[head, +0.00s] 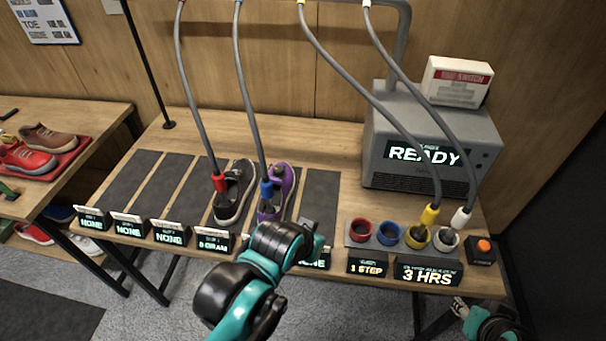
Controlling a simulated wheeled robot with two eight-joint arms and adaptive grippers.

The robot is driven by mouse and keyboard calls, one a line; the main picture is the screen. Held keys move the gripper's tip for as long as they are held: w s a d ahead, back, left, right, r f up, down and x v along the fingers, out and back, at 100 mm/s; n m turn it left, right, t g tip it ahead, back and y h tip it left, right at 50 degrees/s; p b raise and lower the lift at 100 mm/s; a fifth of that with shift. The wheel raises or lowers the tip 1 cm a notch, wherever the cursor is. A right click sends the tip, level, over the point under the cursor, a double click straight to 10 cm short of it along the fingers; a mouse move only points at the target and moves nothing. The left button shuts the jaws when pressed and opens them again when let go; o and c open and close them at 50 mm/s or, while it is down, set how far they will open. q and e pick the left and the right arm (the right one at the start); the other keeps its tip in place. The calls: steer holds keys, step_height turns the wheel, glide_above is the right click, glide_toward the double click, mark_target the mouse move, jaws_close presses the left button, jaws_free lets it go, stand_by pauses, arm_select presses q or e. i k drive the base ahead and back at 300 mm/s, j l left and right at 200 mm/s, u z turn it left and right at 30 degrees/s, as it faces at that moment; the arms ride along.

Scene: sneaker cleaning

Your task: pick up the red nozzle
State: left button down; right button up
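The red nozzle (219,183) hangs at the end of a grey hose, its tip in the opening of a black shoe (235,207) on the table. My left arm comes up from the bottom centre. Its gripper end (308,238) is near the table's front edge, right of and nearer than the purple shoe (287,190), apart from the red nozzle. Its fingers are mostly hidden by the wrist. My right arm shows only in part at the bottom right corner, its gripper end (461,307) below the table edge and its fingers unclear.
A blue nozzle (266,189) is in the purple shoe. Yellow (430,214) and white (461,217) nozzles stand in holders beside empty red (361,230) and blue (390,234) holders. A grey machine (430,150) reads READY. Dark strips left of the black shoe are bare.

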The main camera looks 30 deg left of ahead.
mark_target(218, 181)
steer(key=u, duration=1.75)
